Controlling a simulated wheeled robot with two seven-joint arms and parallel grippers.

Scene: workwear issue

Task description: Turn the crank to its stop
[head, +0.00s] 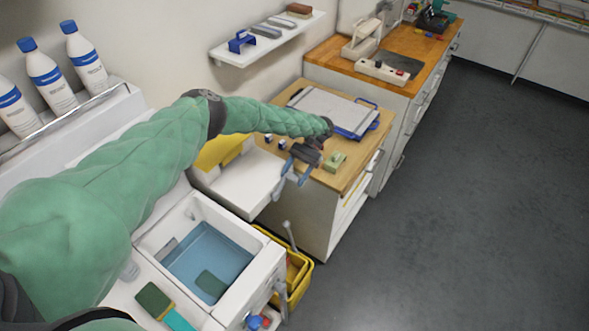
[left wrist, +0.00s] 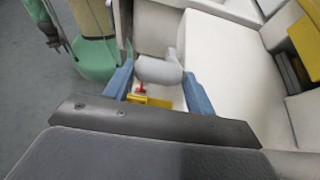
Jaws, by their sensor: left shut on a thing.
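My left gripper (head: 290,189) reaches past the white box-shaped unit (head: 240,188) and is at its right-hand side. In the left wrist view its two blue fingers (left wrist: 157,88) stand on either side of a light grey cylindrical grip, which I take as the crank's handle (left wrist: 159,69). The gripper is shut on this grip. The rest of the crank and its stop are not clear in either view. My right gripper is not in view.
A wooden-topped cabinet (head: 349,171) with a grey board (head: 335,108) and a small green block (head: 334,162) lies beyond. A yellow bucket (head: 300,284) and a sink (head: 205,262) are nearer. Dark floor (head: 470,200) at the right is clear.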

